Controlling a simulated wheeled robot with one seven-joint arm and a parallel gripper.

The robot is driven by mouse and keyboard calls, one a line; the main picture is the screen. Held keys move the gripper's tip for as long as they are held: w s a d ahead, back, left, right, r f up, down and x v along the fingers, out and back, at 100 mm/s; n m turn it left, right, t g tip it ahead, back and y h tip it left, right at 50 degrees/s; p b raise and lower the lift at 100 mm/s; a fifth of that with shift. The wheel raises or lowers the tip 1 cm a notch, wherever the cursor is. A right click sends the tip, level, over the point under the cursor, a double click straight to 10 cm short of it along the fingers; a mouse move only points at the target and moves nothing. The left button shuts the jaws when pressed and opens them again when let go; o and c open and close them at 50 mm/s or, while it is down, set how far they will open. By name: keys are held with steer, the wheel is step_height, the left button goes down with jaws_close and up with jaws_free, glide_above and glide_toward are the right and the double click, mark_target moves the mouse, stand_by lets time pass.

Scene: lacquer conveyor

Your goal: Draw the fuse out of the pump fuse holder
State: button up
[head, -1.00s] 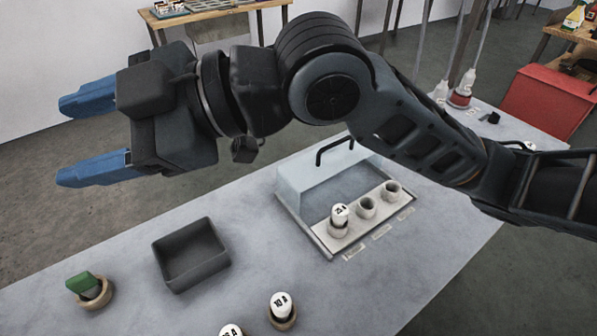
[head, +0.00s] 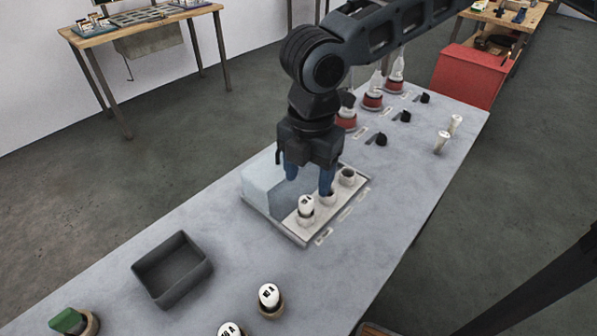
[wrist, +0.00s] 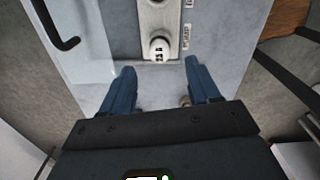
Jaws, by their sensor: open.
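The fuse holder panel (head: 290,225) is a pale strip with three round sockets and a clear hinged cover (head: 262,182) behind it. A white fuse (head: 306,206) with dark print stands upright in the near-left socket; the other two sockets look empty. My gripper (head: 309,184) points down over the panel with blue fingers apart, above and behind the fuse. In the wrist view the fuse (wrist: 159,47) lies just beyond my open fingertips (wrist: 160,66), roughly centred between them and not gripped.
A dark open tray (head: 172,268) stands to the left. White fuses in round cups (head: 269,296) and a green piece in a cup (head: 68,320) are near the front. Black knobs (head: 380,140) and red-based bottles (head: 373,102) stand behind right. The cover's black handle shows in the wrist view (wrist: 65,35).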

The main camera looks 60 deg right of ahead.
mark_target(306, 200)
step_height(306, 200, down, 8)
steer(key=shift+w+r, duration=0.1)
steer(key=shift+r, duration=0.15)
jaws_close()
stand_by(1.1)
